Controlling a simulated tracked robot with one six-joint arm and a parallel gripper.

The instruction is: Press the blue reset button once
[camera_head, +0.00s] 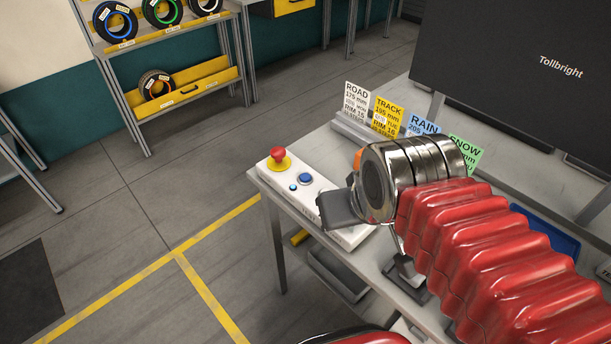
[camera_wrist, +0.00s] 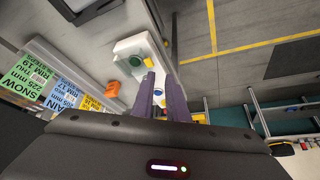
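The white control box (camera_head: 325,202) stands on the front left of the bench. The blue reset button (camera_head: 305,179) is on its top, between the red stop knob (camera_head: 279,157) and my gripper (camera_head: 340,209). A smaller blue dot (camera_head: 293,188) sits beside the button. In the wrist view, the two fingers (camera_wrist: 160,76) are apart with nothing held. Blue (camera_wrist: 158,92) and yellow parts show between them. A green button (camera_wrist: 139,62) is on the box's other end.
An orange block (camera_wrist: 137,89) lies beside the box, largely behind my wrist in the head view. Coloured cards (camera_head: 388,114) stand behind, before a dark screen (camera_head: 520,75). A blue tray (camera_head: 546,231) lies to the right. A tyre rack (camera_head: 170,60) stands across clear floor.

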